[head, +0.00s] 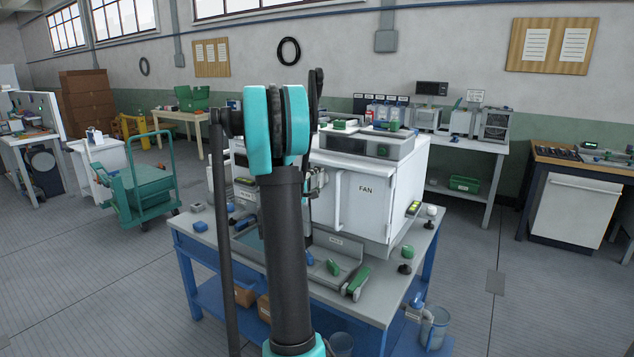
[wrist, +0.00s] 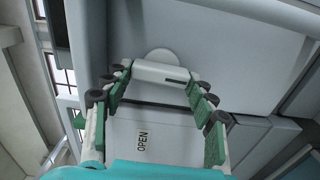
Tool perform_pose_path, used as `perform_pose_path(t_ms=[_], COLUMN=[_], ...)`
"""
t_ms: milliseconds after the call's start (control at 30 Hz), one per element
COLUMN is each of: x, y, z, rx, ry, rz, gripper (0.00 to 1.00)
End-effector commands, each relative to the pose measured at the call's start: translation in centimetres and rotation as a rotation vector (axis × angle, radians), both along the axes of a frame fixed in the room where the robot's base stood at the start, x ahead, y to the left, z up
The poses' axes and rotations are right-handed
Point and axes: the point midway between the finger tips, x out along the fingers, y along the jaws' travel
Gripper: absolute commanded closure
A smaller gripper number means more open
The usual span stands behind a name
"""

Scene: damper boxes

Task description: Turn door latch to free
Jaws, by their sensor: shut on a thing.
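The door latch (wrist: 162,72) shows in the wrist view as a short pale bar with a dark slot, in front of a round pale disc on a light grey panel. My gripper (wrist: 158,80) has its green-padded fingers on either side of the bar and is shut on it, at its two ends. In the head view, the white damper box (head: 390,190) marked FAN stands on a blue-legged bench. My arm hides the latch and most of my gripper there.
The bench top (head: 385,285) holds a grey tray, green-handled parts and small knobs in front of the box. A green cart (head: 150,185) stands to the left. A white cabinet (head: 575,210) stands at the right. The floor between is open.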

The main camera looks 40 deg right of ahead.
Motion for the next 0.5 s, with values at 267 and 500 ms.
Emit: perform_pose_path(t_ms=[267, 500], x=[0.07, 0.07], y=[0.05, 0.05], z=[-0.05, -0.06], rx=[-0.022, -0.024], ry=[0.053, 0.058], rz=[0.002, 0.002], gripper=[0.72, 0.72])
